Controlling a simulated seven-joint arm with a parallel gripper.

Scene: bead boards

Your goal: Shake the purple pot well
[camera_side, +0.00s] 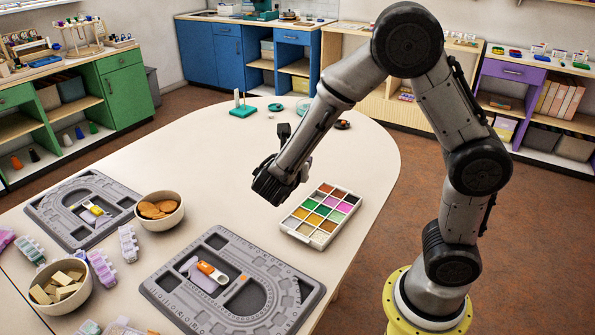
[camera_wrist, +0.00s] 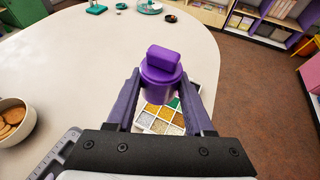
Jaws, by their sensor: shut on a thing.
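The purple pot (camera_wrist: 159,80) is between my gripper's fingers in the wrist view, with its knobbed lid toward the camera. My gripper (camera_wrist: 163,100) is shut on it. The pot is held above the table, with the bead tray behind it in that view. In the side view my gripper (camera_side: 275,188) hangs over the white table, to the left of the bead tray. The pot cannot be made out there, as the dark gripper hides it.
A bead tray (camera_side: 288,225) with coloured compartments stands below right. Two grey bead boards (camera_side: 160,292) lie at the front and left. A bowl of biscuits (camera_side: 164,222) and a bowl of blocks (camera_side: 40,294) stand near them. A teal stand (camera_side: 243,111) is farther back.

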